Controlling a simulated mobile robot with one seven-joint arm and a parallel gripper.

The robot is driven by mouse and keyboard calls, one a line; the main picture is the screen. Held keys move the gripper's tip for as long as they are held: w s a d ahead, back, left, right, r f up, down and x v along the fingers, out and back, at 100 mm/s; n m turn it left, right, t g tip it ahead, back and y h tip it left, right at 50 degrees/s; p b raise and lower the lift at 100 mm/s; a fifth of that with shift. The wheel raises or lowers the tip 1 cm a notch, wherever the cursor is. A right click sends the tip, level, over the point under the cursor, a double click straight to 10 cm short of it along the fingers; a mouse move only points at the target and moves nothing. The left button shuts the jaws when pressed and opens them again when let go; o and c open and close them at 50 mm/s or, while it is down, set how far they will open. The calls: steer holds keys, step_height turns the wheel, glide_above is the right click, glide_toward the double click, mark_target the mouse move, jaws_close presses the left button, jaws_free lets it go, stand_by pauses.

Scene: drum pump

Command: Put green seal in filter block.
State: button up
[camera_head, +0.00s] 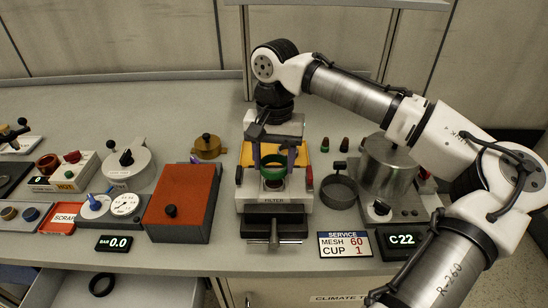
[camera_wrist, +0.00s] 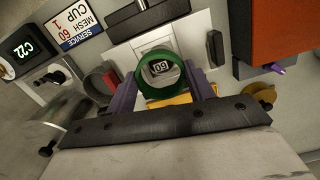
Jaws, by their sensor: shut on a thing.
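The green seal (camera_head: 272,161) is a thick ring held between the purple fingers of my gripper (camera_head: 271,167). In the wrist view the green seal (camera_wrist: 143,87) sits between the two fingertips (camera_wrist: 162,85), over the filter block. Through the ring, the wrist view shows a part marked 60 (camera_wrist: 160,68) in the block. The seal looks to be above the block's opening; the exact gap cannot be told.
An orange-red box (camera_head: 182,196) stands left of the block. A service sign (camera_head: 345,245) reads mesh 60, cup 1. An open drawer (camera_head: 130,290) holds a black ring (camera_head: 102,285).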

mark_target(274, 173)
steer(key=shift+f, duration=0.35)
steer(key=shift+f, duration=0.35)
steer(key=shift+f+b, duration=0.35)
steer(key=shift+f, duration=0.45)
steer(key=shift+f+p, duration=0.35)
steer(key=shift+f, duration=0.15)
stand_by(1.8)
steer(key=o, duration=1.1)
steer(key=shift+o, duration=0.3)
steer(key=shift+o, duration=1.3)
